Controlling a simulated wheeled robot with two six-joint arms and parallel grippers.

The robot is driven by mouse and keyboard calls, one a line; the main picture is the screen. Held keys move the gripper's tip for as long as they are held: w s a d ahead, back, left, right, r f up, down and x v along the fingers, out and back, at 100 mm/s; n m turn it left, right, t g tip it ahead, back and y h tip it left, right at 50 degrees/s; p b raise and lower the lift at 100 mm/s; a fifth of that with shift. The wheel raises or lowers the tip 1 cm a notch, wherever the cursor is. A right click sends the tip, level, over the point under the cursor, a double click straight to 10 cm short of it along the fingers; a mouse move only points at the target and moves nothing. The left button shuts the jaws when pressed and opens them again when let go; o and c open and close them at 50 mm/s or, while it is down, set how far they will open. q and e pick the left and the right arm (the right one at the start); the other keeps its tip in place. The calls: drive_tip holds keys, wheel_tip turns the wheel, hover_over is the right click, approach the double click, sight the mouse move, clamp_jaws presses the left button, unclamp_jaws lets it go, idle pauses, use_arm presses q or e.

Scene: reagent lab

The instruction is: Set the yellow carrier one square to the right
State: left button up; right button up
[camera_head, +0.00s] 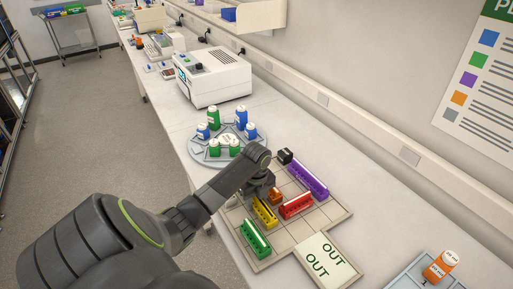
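The yellow carrier (264,213) is a narrow bar with a row of dark holes. It lies on a beige board (336,211) marked with squares, between the green carrier (255,239) and the red carrier (296,206). My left gripper (266,194) points down over the board, just behind the yellow carrier and beside a small orange block (276,195). The arm hides part of the board, and the fingertips are too small and dark to show their opening or any contact. My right gripper is not in view.
A purple carrier (307,178) and a black block (285,156) stand at the board's far side. A round grey tray (199,154) with green and blue bottles stands behind. An OUT card (321,260) lies in front. A grey tray (405,280) and orange bottle (440,266) are at lower right.

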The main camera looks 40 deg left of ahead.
use_arm(q)
drive_tip(key=o, duration=0.4)
wheel_tip(320, 180, up, 6)
drive_tip(key=shift+r+b, duration=0.25)
drive_tip(key=shift+b, duration=0.6)
wheel_tip(320, 180, up, 4)
drive_tip(key=shift+r+p, duration=0.2)
drive_tip(key=shift+p, duration=0.7)
drive_tip(key=shift+r+p, duration=0.75)
drive_tip(key=shift+p, duration=0.05)
